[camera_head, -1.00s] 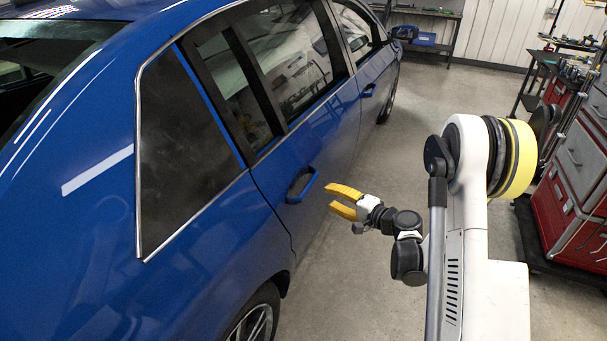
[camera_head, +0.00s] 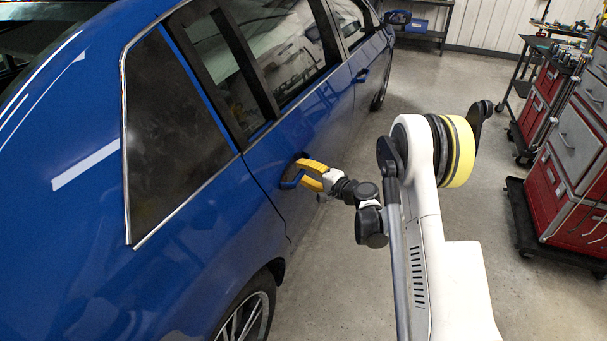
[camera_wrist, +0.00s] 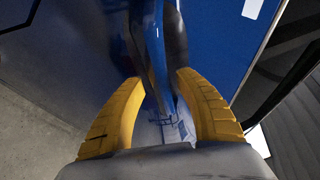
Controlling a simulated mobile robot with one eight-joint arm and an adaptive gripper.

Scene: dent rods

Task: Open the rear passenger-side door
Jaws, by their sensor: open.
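The blue car's rear door (camera_head: 300,130) is shut, flush with the body around it. Its blue handle (camera_head: 288,182) sits over a dark recess. My gripper (camera_head: 304,173), with yellow fingers, is at the handle and partly covers it. In the wrist view my gripper (camera_wrist: 160,90) is open, one finger on each side of the handle bar (camera_wrist: 156,55). I cannot tell whether the fingers touch the handle.
The front door handle (camera_head: 361,75) is further along the car. Red and grey tool cabinets (camera_head: 565,185) stand at the right. A bench (camera_head: 425,30) is at the back. The grey floor (camera_head: 330,270) beside the car is clear.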

